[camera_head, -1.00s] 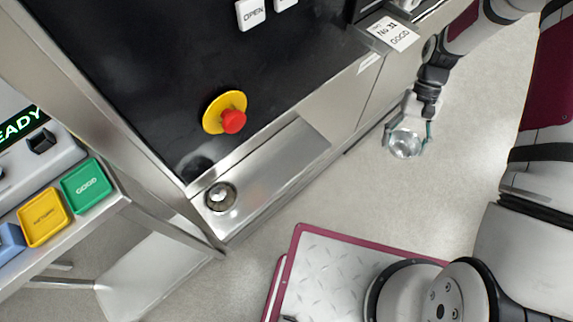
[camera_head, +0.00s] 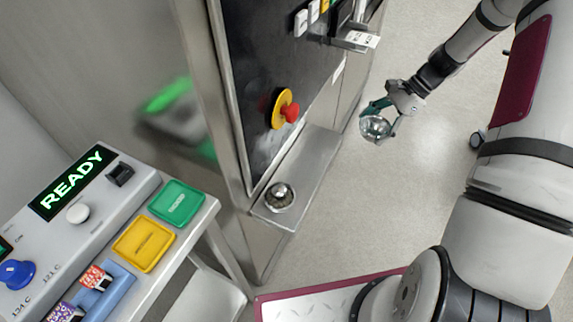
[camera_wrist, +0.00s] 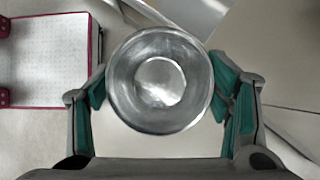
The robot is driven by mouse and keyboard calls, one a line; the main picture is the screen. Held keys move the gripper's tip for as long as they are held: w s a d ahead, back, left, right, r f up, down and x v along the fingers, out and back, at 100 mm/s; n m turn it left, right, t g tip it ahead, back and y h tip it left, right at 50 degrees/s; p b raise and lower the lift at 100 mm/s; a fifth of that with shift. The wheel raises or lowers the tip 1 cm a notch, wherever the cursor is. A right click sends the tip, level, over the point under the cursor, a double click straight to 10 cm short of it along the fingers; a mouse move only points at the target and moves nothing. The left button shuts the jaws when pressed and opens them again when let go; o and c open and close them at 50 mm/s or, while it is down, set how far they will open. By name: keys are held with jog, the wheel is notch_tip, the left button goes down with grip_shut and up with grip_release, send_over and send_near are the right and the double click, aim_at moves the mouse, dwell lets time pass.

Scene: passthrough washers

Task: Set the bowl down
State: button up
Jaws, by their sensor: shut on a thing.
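A shiny round metal bowl (camera_head: 375,128) is held in my gripper (camera_head: 383,116) at the upper right of the head view, in the air over the floor. In the wrist view, the bowl (camera_wrist: 160,82) sits between the two teal-padded fingers of my gripper (camera_wrist: 161,95), its open side facing the camera. The fingers are shut on its left and right sides.
A steel ledge (camera_head: 312,165) juts from the machine, with a small round metal item (camera_head: 279,197) at its near end. A red emergency button (camera_head: 291,112) sticks out above it. A control console (camera_head: 85,205) reading READY and green (camera_head: 177,203) and yellow (camera_head: 143,244) trays stand at left.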

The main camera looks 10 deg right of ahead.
jog(key=w+a, duration=0.1)
jog(key=a, duration=0.4)
jog(key=w+a+p, duration=0.1)
jog(key=a, duration=0.3)
jog(key=w+a+f, duration=0.1)
jog(key=a, duration=0.4)
jog(key=shift+w+a+f+p, duration=0.1)
jog(key=shift+w+a+p, duration=0.2)
jog(key=shift+a+p, duration=0.1)
jog(key=shift+a+f, duration=0.15)
jog(key=shift+f, duration=0.75)
jog(key=shift+a+f, duration=0.1)
jog(key=shift+f, duration=0.8)
jog(key=shift+f, duration=0.15)
jog(key=o, duration=1.2)
jog(key=shift+c, duration=0.2)
